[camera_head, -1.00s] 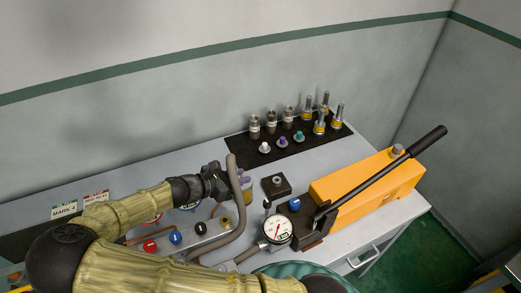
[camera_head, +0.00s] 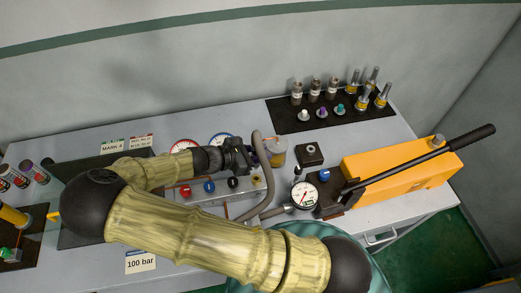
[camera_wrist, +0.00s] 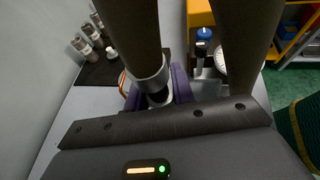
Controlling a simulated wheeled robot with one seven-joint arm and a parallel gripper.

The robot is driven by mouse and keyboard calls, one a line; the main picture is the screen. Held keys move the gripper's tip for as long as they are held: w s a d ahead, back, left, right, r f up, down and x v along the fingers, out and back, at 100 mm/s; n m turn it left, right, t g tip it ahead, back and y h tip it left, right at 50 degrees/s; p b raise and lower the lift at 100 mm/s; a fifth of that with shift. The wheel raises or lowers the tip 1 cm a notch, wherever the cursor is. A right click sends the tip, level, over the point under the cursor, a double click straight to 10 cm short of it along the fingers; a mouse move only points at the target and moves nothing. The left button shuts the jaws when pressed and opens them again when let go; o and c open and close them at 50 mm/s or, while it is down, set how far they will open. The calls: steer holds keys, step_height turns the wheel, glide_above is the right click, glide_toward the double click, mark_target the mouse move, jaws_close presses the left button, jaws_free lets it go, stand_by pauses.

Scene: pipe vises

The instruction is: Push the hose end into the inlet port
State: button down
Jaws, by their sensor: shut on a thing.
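My gripper (camera_head: 240,157) is shut on the grey-brown hose (camera_head: 264,205), close above the right part of the valve block (camera_head: 222,196). In the wrist view the hose (camera_wrist: 128,32) ends in a silver collar (camera_wrist: 150,80) and a dark tip between my gripper's purple pads (camera_wrist: 156,96). The hose loops up beside my gripper and down toward the dial gauge (camera_head: 304,195). A brass-coloured fitting (camera_head: 256,180) is at the block's right end. I cannot tell whether it is the inlet port, or whether the hose tip touches anything.
A yellow pump (camera_head: 395,170) with a long black handle stands at the right. A small jar (camera_head: 276,152) and a dark block (camera_head: 310,154) are just right of the hose. A black mat (camera_head: 290,120) holds several fittings at the back. My arm hides part of the bench front.

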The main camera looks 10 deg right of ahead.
steer(key=shift+f+b, duration=1.15)
steer(key=shift+f, duration=1.45)
steer(key=shift+p, duration=0.9)
steer(key=shift+f+b, duration=0.75)
steer(key=shift+f, duration=0.95)
steer(key=c, duration=1.1)
jaws_free()
steer(key=b+v, duration=0.4)
steer(key=v, duration=1.3)
steer(key=shift+a+r, duration=0.15)
steer(key=shift+r, duration=0.05)
